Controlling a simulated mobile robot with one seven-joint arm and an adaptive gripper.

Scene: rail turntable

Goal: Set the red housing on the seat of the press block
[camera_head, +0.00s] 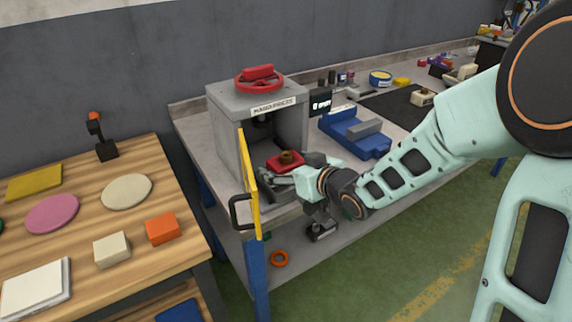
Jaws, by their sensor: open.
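The press block (222,110) is a grey box-shaped frame with a red handwheel on top, standing on the near left end of the grey bench. Its yellow-framed door (248,182) is swung open toward me. The red housing (284,162), with a brown round part on top, is at the mouth of the press. My gripper (279,179) is open, close in front of and below the housing. I cannot tell whether the fingers touch it. The seat is mostly hidden by the housing, the door and my gripper, so I cannot tell whether the housing rests on it.
A wooden table (85,240) at left bears coloured discs and blocks. A blue vise (352,132) stands right of the press, with a dark mat (398,105) beyond. Green floor is open at the lower right.

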